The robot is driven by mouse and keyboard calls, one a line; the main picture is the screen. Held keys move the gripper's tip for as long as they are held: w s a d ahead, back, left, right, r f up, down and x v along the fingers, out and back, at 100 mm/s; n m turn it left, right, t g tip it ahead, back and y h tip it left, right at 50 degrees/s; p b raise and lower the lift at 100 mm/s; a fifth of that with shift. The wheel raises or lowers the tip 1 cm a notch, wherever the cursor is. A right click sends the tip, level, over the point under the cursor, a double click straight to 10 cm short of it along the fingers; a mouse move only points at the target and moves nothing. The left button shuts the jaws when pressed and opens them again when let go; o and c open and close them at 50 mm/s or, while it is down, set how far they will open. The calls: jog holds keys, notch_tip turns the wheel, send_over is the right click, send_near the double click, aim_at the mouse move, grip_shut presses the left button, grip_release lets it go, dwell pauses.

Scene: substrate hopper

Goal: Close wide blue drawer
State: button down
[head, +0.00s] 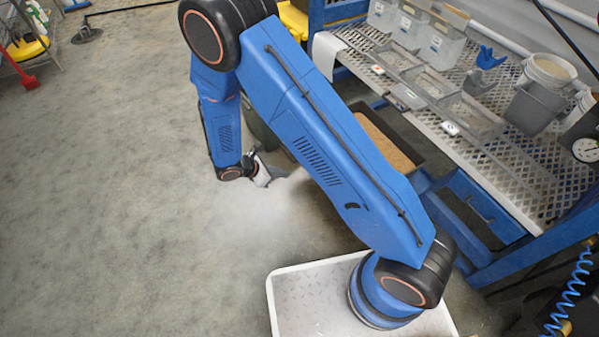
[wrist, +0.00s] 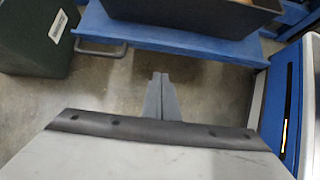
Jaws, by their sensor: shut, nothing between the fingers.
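My gripper (wrist: 160,82) is shut and empty, its two grey fingertips together over bare floor in the wrist view. In the head view my gripper (head: 264,178) is low over the floor, left of the bench. A wide blue panel (wrist: 180,40) with a dark bar handle (wrist: 100,48) lies ahead of the fingertips, apart from them; it appears to be the wide blue drawer. A black bin (wrist: 200,14) sits above it. How far the drawer stands out cannot be told. My arm hides part of this area in the head view.
A dark green container (wrist: 38,35) stands left of the handle. The bench (head: 480,140) carries trays and bins. A smaller blue drawer front (head: 490,208) is under its right part. Open concrete floor (head: 110,170) lies left of my arm.

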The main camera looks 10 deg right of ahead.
jog(key=d+r+x, duration=0.1)
jog(key=r+x, duration=0.1)
jog(key=x, duration=1)
jog(key=shift+w+d+f, duration=0.2)
jog(key=shift+w+d, duration=0.2)
jog(key=shift+d, duration=0.2)
jog(key=shift+d, duration=0.1)
